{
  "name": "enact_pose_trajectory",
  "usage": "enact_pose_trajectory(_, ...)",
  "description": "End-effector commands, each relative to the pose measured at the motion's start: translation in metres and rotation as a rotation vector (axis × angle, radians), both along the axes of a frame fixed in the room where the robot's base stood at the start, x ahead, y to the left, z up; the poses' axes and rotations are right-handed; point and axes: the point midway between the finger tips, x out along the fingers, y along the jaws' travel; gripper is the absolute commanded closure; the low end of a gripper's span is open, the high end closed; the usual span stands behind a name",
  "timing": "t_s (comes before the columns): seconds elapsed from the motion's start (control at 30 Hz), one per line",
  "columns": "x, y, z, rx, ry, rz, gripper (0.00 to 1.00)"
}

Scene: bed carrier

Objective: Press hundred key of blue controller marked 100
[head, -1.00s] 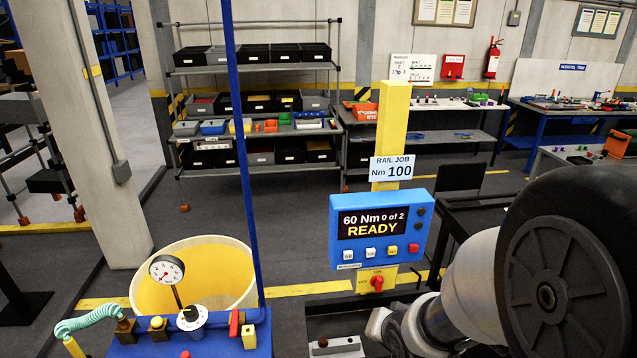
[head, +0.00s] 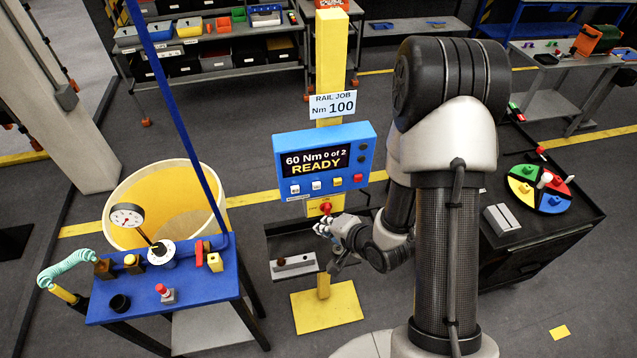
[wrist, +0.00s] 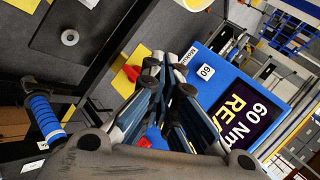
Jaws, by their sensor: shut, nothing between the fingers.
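The blue controller (head: 365,150) is mounted on a yellow post; its display (head: 315,161) reads 60 Nm, 0 of 2, READY. Along its lower edge are a white 60 key (head: 294,189), a white hundred key (head: 316,186), a yellow key (head: 337,181) and a red key (head: 358,178). My gripper (head: 322,229) is shut and empty, below the controller near the red knob (head: 326,208). In the wrist view my gripper (wrist: 166,77) is beside the 60 key (wrist: 205,71); the hundred key appears hidden behind the fingers.
A RAIL JOB Nm 100 sign (head: 333,105) hangs above the controller. A blue bench (head: 205,290) with a gauge and a slanted blue pole stands left. A dark cart (head: 530,240) with a coloured disc is on the right. A low tray (head: 285,245) lies behind my gripper.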

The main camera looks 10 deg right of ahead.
Motion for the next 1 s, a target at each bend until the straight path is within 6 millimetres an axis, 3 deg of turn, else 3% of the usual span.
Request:
enact_pose_trajectory(0.27,0.008,0.000,0.001,-0.002,-0.002,0.002,1.00)
enact_pose_trajectory(0.7,0.066,0.000,0.001,-0.003,-0.002,0.002,1.00)
enact_pose_trajectory(1.0,0.087,0.000,0.001,-0.002,-0.001,0.001,1.00)
